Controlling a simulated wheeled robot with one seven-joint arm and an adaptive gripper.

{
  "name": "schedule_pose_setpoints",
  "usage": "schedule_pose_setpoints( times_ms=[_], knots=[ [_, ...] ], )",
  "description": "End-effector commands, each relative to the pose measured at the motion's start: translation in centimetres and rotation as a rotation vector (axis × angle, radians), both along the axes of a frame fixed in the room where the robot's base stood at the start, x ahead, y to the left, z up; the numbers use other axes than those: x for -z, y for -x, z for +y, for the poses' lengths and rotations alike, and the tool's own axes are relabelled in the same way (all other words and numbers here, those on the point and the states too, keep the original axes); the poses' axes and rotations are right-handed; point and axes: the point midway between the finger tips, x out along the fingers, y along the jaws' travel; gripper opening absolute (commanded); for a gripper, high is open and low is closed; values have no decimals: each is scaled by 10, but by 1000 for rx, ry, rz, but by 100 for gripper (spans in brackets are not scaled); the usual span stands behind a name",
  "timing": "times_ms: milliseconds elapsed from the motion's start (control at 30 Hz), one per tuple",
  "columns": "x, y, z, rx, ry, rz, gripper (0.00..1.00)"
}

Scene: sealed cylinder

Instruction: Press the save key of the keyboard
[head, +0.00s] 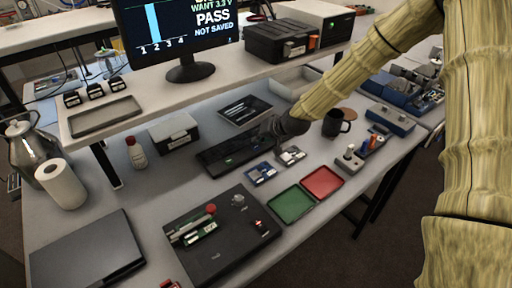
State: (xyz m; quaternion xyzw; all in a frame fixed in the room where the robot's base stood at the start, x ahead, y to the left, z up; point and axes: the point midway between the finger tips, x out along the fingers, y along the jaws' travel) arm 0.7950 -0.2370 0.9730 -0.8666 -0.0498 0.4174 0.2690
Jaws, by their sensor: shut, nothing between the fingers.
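A dark keyboard (228,157) lies on the workbench below the shelf, near the middle of the head view. My gripper (270,138) is dark, shut and empty, and it is at the keyboard's right end. I cannot tell whether its tips touch a key. The save key cannot be made out; my gripper and arm cover part of that end. The monitor (180,32) on the shelf reads "WANT 3.3 V", "PASS" and "NOT SAVED", with one tall light-blue bar over number 1 of the numbers 1 to 4.
Small blue and grey parts (262,173) lie just in front of the keyboard. Green (290,204) and red (322,183) trays are nearby. A dark mug (334,124) stands right of my gripper, and a dark tablet (245,109) lies behind. A black test fixture (222,258) sits in front.

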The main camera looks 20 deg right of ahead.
Motion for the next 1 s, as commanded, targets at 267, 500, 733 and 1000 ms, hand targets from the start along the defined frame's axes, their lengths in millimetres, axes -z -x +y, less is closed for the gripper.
schedule_pose_setpoints(
  times_ms=[267,500,733,1000],
  knots=[
    [8,0,0,1,-1,0,0],
    [8,0,0,0,0,0,0],
    [8,0,0,0,0,0,0],
    [11,0,0,0,0,0,0]
  ],
)
